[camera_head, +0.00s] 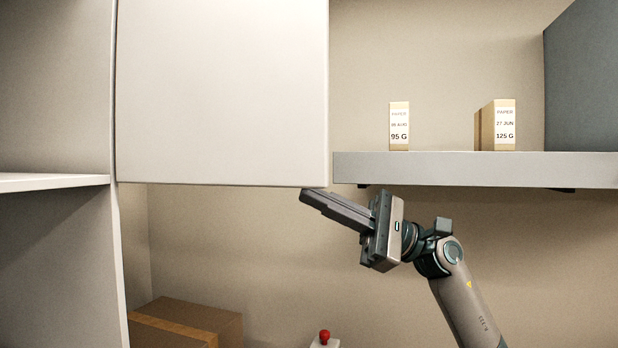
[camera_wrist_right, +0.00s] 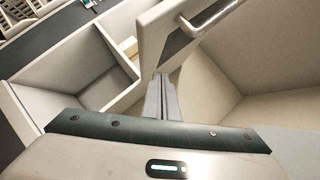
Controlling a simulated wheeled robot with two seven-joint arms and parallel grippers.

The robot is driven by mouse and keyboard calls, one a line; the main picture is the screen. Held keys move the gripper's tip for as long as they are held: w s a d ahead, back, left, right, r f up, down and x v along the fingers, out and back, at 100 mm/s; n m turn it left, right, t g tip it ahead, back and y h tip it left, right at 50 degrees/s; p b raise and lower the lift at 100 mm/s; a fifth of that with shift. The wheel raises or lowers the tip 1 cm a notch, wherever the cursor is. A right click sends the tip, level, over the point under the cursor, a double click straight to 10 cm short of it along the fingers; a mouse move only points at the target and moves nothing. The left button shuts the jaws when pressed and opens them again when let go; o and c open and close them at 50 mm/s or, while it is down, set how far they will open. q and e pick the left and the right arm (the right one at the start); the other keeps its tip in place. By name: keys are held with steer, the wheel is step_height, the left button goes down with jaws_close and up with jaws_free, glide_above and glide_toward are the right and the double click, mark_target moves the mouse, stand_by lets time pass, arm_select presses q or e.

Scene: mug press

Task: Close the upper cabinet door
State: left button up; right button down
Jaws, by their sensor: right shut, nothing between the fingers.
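The upper cabinet door (camera_head: 222,95) is a large pale panel at the upper left of the head view. The face towards me is plain. In the right wrist view the door (camera_wrist_right: 158,32) stands out at an angle, with a metal bar handle (camera_wrist_right: 212,18) on the face seen there. My right gripper (camera_head: 304,195) is shut and empty, its fingertips at the door's lower right corner. The fingers (camera_wrist_right: 161,80) reach close to the door's lower edge in the wrist view; I cannot tell whether they touch it. My left gripper is out of view.
A pale shelf (camera_head: 50,182) sits at left. A cardboard box (camera_head: 190,320) and a red knob (camera_head: 324,336) are below. The space under the door is open.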

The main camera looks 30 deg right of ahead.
mark_target(309, 174)
steer(key=s+d+r+n+h, duration=0.4)
steer(key=s+d+n+h, duration=0.1)
steer(key=d+n+h, duration=0.1)
steer(key=shift+v, duration=0.8)
steer(key=shift+w+a+r, duration=0.1)
steer(key=shift+w+r, duration=0.05)
steer(key=shift+r, duration=0.05)
steer(key=w+a+p, duration=0.1)
steer(key=a+p, duration=0.1)
steer(key=a, duration=0.1)
steer(key=w+a+p, duration=0.1)
steer(key=a+p, duration=0.1)
steer(key=a, duration=0.2)
steer(key=w+a+p, duration=0.1)
steer(key=a+p, duration=0.2)
steer(key=shift+a, duration=0.3)
steer(key=shift+s+a, duration=0.2)
steer(key=shift+s, duration=0.05)
steer(key=shift+w, duration=0.1)
